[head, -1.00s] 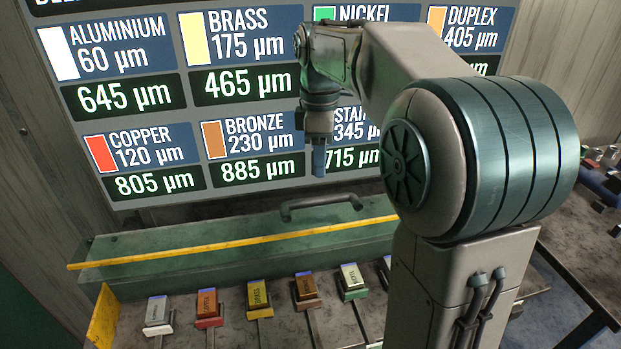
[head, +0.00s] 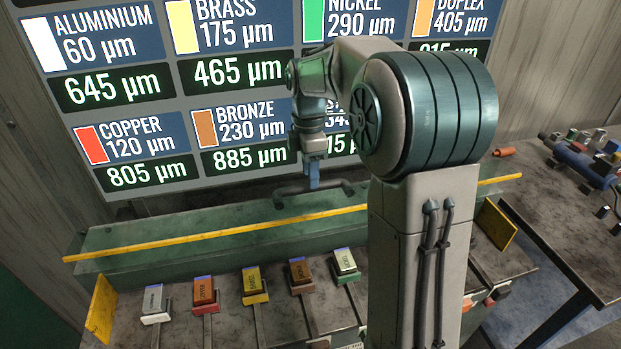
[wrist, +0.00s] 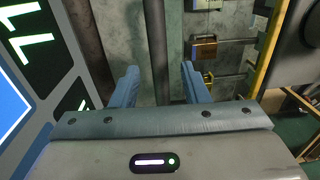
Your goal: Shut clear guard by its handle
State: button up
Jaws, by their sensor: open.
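The clear guard (head: 140,237) stands raised at the back of the bench, a green-tinted panel with a yellow strip along its near edge. Its dark bar handle (head: 286,193) is on the upper part of the panel. My gripper (head: 313,184) points down right at the handle in the head view, its blue fingers overlapping the bar. I cannot tell whether they touch it. In the wrist view the two blue fingers (wrist: 160,85) are apart with nothing held between them.
Several labelled metal blocks (head: 254,283) sit in a row on the bench in front of the guard. Yellow end plates (head: 101,308) stand at the bench's sides. A display board (head: 150,140) rises behind. A side table (head: 545,210) with loose parts is at the right.

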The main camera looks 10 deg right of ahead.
jog(key=shift+s+f, duration=0.1)
jog(key=shift+f, duration=1.35)
grip_shut()
